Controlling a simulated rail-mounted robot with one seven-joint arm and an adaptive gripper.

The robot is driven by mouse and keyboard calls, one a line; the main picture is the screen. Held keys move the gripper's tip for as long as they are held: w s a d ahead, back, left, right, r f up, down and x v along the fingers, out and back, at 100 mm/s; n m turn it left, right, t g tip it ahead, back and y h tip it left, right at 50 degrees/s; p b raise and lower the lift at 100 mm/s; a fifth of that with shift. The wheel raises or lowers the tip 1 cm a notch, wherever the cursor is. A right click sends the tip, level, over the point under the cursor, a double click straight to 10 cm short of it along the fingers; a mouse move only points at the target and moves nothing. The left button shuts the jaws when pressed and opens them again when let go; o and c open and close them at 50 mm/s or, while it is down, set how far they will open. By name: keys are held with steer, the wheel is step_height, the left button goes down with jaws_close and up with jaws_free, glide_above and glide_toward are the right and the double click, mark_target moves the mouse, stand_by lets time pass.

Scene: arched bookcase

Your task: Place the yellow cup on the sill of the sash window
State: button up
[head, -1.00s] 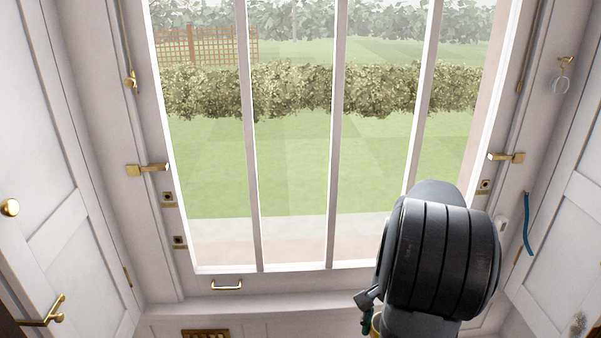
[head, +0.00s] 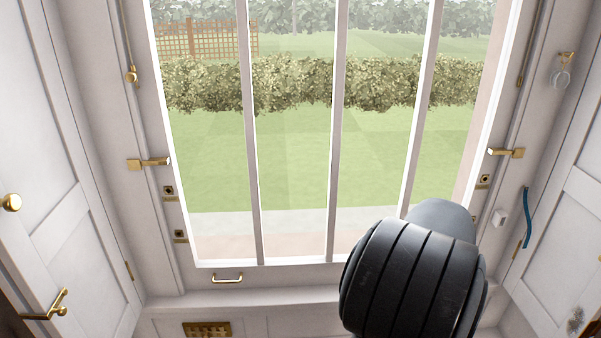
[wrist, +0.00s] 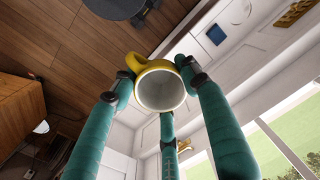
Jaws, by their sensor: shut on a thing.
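The yellow cup (wrist: 141,64) with a pale inside shows in the middle of the wrist view, its mouth facing the camera and its handle at the upper left. My gripper (wrist: 160,88) has teal fingers with dark tips, shut around the cup. In the head view my dark arm hides the gripper and cup. The sash window (head: 291,262) fills the middle of the head view, with its lower rail down. The white sill (head: 250,299) runs below it; its left part is bare and its right part is behind my arm. The window also shows at the wrist view's lower right (wrist: 286,150).
White panelled shutters stand at left (head: 50,150) and right (head: 578,200). Brass latches (head: 150,162) project from the frame sides. A brass vent (head: 207,329) is below the sill. A blue cord (head: 526,215) hangs at right.

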steer(key=shift+s+a, duration=0.15)
steer(key=shift+s, duration=0.05)
steer(key=shift+a, duration=0.35)
steer(key=w+a+f+n+b, duration=0.2)
steer(key=a+f+n+b, duration=0.15)
steer(key=f+b, duration=0.45)
steer(key=w+a+f+n+b, duration=0.2)
steer(key=a+f+b, duration=0.25)
steer(key=f, duration=0.55)
steer(key=w+a+f+n+b, duration=0.2)
steer(key=a+f+n+b, duration=0.15)
steer(key=f+b, duration=0.45)
steer(key=w+a+f+n, duration=0.7)
steer(key=w+a+n, duration=0.2)
steer(key=w+n, duration=0.15)
steer(key=shift+m+h, duration=0.3)
steer(key=shift+m, duration=0.15)
steer(key=a+f, duration=0.2)
steer(key=a, duration=0.1)
steer(key=a+f, duration=0.2)
steer(key=a, duration=0.2)
steer(key=a+f+b, duration=0.1)
steer(key=a+f, duration=0.2)
steer(key=a, duration=0.1)
steer(key=shift+a+f, duration=0.1)
steer(key=shift+a, duration=0.15)
steer(key=shift+f+b, duration=0.35)
steer(key=shift+f, duration=1.6)
